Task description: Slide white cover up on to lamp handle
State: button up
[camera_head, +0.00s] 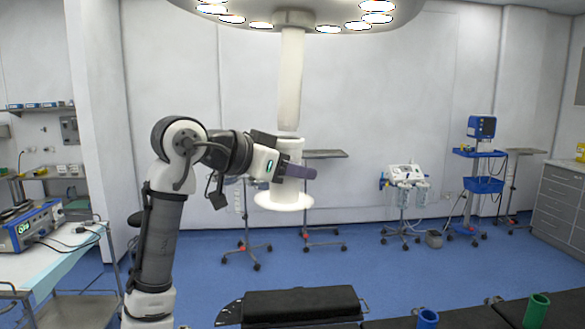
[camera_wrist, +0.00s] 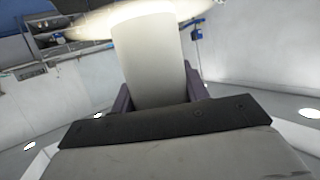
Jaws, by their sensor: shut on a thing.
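The white cover (camera_head: 288,150) is a pale cylinder with a wide round flange (camera_head: 283,201) at its lower end. My gripper (camera_head: 299,171) is shut on the cover, with its purple fingers around the cylinder. The lamp handle (camera_head: 291,80) is a long white shaft hanging from the lamp. The cover is upright, directly below the handle in the head view. Their ends look very close; I cannot tell whether they touch or overlap. In the wrist view the cover (camera_wrist: 150,62) stands between the purple fingers, and the handle cannot be made out.
The round lamp head (camera_head: 235,10) with several lit bulbs is overhead. The black operating table (camera_head: 302,303) lies below. A trolley with a device (camera_head: 28,228) stands at left. A stand with a tray (camera_head: 324,155) is behind my gripper. Equipment carts stand at right.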

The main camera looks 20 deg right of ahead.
aim_at(296, 94)
jog(key=shift+s+d+r, duration=0.1)
jog(key=shift+r, duration=2.05)
jog(key=shift+s+d+r, duration=0.1)
jog(key=shift+d+r, duration=0.05)
jog(key=shift+r, duration=2)
jog(key=shift+s+d+r, duration=0.1)
jog(key=shift+r, duration=2.05)
jog(key=o, duration=1)
jog(key=shift+o, duration=0.2)
jog(key=shift+f, duration=0.1)
jog(key=shift+a, duration=0.1)
jog(key=b+v, duration=0.3)
jog(key=v, duration=1)
jog(key=shift+a, duration=0.35)
